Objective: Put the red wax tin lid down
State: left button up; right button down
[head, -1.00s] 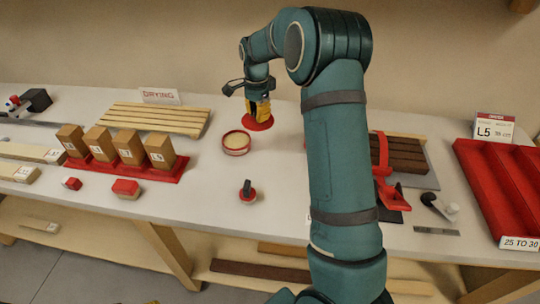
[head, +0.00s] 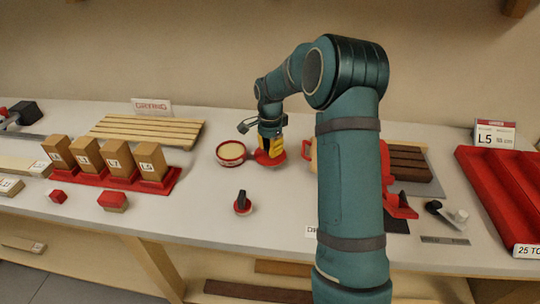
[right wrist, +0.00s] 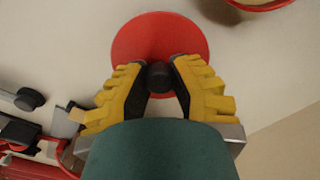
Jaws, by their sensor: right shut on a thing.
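The red wax tin lid (head: 277,161) is a flat red disc with a dark knob, beside the tin on the white bench. It also shows in the right wrist view (right wrist: 185,35), with its dark knob between the fingers. My right gripper (head: 269,153) is shut on the lid's knob; it also shows in the right wrist view (right wrist: 159,78). The lid is at or close to the bench top; I cannot tell whether it touches. The open wax tin (head: 231,153), red with pale wax inside, stands just left of the lid. My left gripper is not in view.
Wooden blocks (head: 118,158) in a red holder and a slatted drying rack (head: 147,131) are at left. A red clamp (head: 398,205) and dark wood are right of my arm. Bench around the lid's front is clear.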

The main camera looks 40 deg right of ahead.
jog(key=shift+f, duration=1.15)
jog(key=shift+f, duration=0.15)
jog(key=c, duration=0.9)
grip_release()
notch_tip(320, 180, up, 12)
jog(key=shift+r+p, duration=0.2)
jog(key=shift+p, duration=1)
jog(key=shift+f, duration=0.1)
